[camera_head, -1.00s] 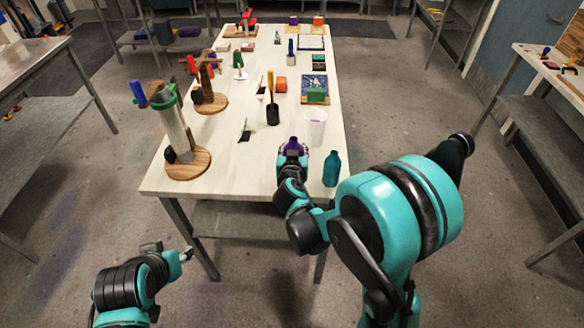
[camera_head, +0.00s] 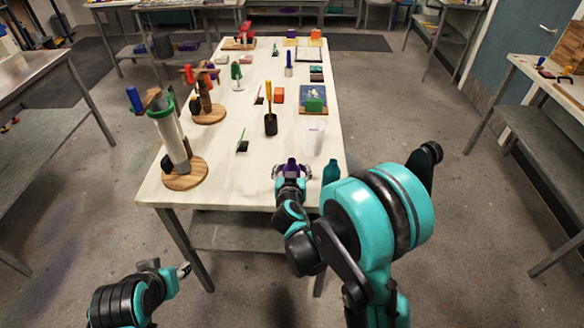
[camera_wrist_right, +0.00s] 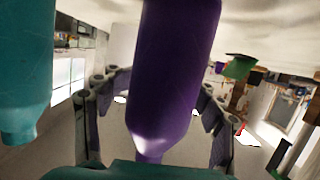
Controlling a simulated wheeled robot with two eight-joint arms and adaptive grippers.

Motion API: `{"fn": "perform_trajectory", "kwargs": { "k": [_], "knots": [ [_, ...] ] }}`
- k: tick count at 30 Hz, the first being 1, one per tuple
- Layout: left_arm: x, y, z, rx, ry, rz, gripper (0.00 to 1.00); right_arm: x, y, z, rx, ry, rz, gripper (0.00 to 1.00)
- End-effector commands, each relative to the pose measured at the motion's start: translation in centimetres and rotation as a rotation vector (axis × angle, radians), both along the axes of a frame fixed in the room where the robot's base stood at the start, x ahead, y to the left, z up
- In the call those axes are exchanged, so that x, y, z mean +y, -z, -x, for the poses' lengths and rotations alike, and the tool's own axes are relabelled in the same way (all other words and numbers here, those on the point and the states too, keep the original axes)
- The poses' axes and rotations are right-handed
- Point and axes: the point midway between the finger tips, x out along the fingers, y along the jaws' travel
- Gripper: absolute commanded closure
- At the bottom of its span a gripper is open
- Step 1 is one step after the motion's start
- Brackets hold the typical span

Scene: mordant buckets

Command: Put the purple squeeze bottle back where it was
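The purple squeeze bottle (camera_head: 291,163) stands near the front edge of the white table, mostly hidden behind my right gripper (camera_head: 292,172) in the head view. In the right wrist view the purple bottle (camera_wrist_right: 172,70) fills the middle, nozzle toward the picture's bottom. The fingers of my right gripper (camera_wrist_right: 160,108) are spread on either side of it, with gaps visible. A teal bottle (camera_head: 330,172) stands just to the right; it also shows at the left of the wrist view (camera_wrist_right: 22,70). My left gripper (camera_head: 184,270) is low, off the table; its fingers are too small to read.
A translucent cup (camera_head: 314,138) stands behind the teal bottle. A black holder (camera_head: 270,125) with a yellow-handled tool is farther back. A clear cylinder on a wooden base (camera_head: 184,174) is at the left. The table front between cylinder and gripper is clear.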

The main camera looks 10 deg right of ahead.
Motion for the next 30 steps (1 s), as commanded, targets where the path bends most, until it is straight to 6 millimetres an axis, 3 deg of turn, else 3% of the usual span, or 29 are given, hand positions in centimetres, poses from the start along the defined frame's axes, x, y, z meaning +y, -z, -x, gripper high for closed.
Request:
{"fn": "perform_trajectory", "kwargs": {
  "k": [9,21,30],
  "knots": [
    [0.0,-0.6,0.0,0.0,0.0,0.0,0.6,0.0,-0.6,0.1,0.0,0.0,0.0,0.38],
    [0.0,-2.1,0.0,0.0,0.0,0.0,0.6,2.3,-3.0,7.7,0.0,-0.003,0.001,0.38],
    [0.0,-2.6,0.0,0.0,0.0,0.0,0.6,3.0,-3.9,11.0,0.007,0.002,0.001,0.38]
  ]
}}
